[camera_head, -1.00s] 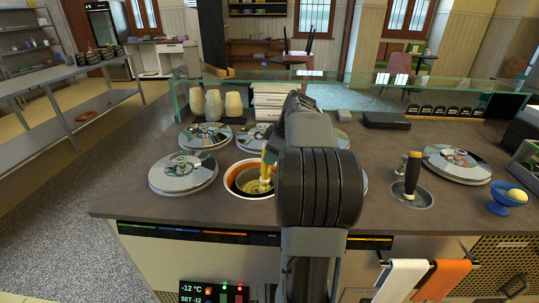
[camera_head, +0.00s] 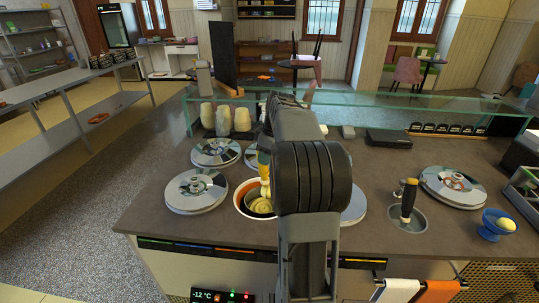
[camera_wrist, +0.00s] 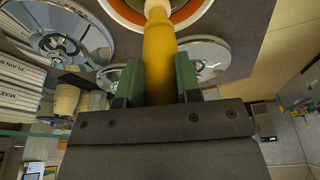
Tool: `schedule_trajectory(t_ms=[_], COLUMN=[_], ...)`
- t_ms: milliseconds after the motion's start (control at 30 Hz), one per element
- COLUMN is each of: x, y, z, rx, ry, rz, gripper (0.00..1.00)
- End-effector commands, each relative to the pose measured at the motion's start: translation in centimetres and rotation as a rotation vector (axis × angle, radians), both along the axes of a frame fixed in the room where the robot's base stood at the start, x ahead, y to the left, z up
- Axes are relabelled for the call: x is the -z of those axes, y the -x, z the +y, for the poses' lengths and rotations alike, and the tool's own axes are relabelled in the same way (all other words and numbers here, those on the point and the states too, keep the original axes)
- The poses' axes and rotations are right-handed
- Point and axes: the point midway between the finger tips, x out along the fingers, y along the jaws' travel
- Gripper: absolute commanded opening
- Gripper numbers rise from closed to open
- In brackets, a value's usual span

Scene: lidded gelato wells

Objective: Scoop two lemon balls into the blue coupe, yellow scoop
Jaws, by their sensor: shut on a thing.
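My gripper (camera_wrist: 160,82) is shut on the yellow handle of the scoop (camera_wrist: 159,58). In the head view the scoop (camera_head: 264,163) points down at the open well (camera_head: 238,194), which has an orange inner wall and pale yellow gelato (camera_head: 258,205). My arm hides part of the well and my gripper there. I cannot tell whether the scoop head touches the gelato or holds any.
Round metal lids (camera_head: 196,190) lie on the counter left of the open well and behind it. A dark-handled tool (camera_head: 408,198) stands in a round holder at right, near another lid (camera_head: 453,186). A glass guard (camera_head: 370,108) runs along the back.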

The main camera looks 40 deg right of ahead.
Motion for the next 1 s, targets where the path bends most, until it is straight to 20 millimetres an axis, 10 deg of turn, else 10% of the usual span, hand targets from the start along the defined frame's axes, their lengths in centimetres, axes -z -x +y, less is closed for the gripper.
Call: schedule_trajectory(t_ms=[1000], x=[-4.5], y=[-1.3], z=[0.8], rx=[0.0], ry=[0.038], rz=[0.065], gripper=[0.0])
